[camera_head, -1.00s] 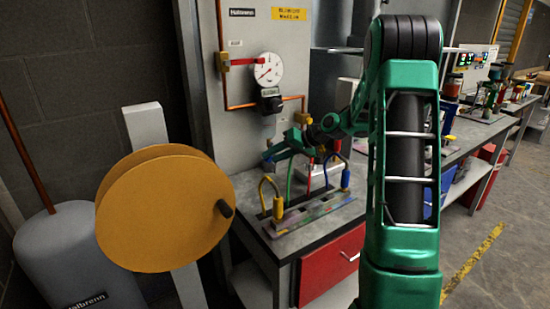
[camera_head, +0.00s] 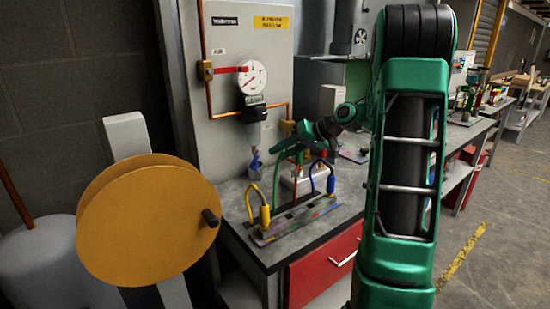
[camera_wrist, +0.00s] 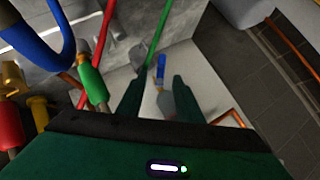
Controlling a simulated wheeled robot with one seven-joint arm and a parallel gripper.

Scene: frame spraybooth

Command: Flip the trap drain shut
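The trap (camera_head: 253,128) is a clear bowl under a black head, below the round gauge on the grey panel. Its drain has a small blue lever (camera_head: 256,160) at the bottom. In the wrist view the blue lever (camera_wrist: 160,67) shows just beyond the gap between my fingertips, roughly in line with the view. My gripper (camera_head: 279,157) is close to the right of the lever in the head view. In the wrist view my gripper (camera_wrist: 158,88) is open, its two green fingers apart with nothing clearly held. Contact with the lever cannot be told.
Yellow, green, red and blue hoses rise from a hose rack (camera_head: 300,222) on the bench below my gripper. An orange reel (camera_head: 145,220) stands at the left. A red-handled valve (camera_head: 228,69) sits beside the gauge (camera_head: 252,77).

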